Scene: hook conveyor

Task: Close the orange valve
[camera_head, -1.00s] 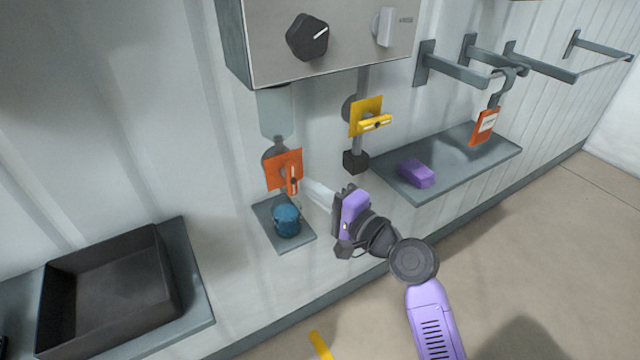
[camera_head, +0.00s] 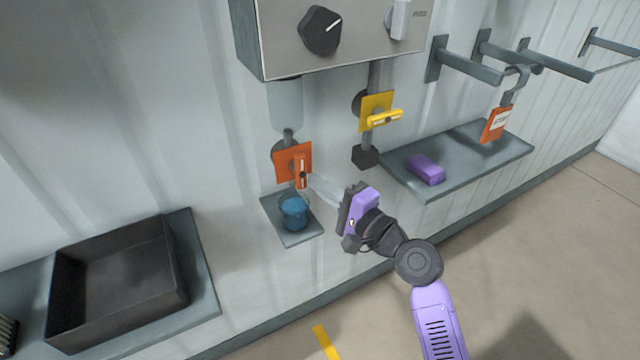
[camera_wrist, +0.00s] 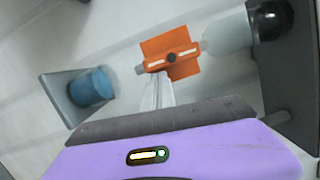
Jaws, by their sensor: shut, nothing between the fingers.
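The orange valve (camera_head: 293,160) is a square orange plate on the wall with an orange lever handle across its front. The handle runs up and down, in line with the clear cylinder above it. In the wrist view the orange valve (camera_wrist: 172,58) is just beyond my fingertips, its handle along the line of the cylinder. My gripper (camera_head: 318,186) is to the right of the handle and slightly below it, with pale fingers pointing at it. The fingers (camera_wrist: 158,82) are shut and empty. I cannot tell whether they touch the handle.
A blue cup (camera_head: 294,212) stands on a small shelf below the orange valve. A yellow valve (camera_head: 377,110) is up to the right, under a metal box with a dark dial (camera_head: 321,30). A grey shelf (camera_head: 470,160) holds a purple block (camera_head: 426,170). A black tray (camera_head: 120,285) is at left.

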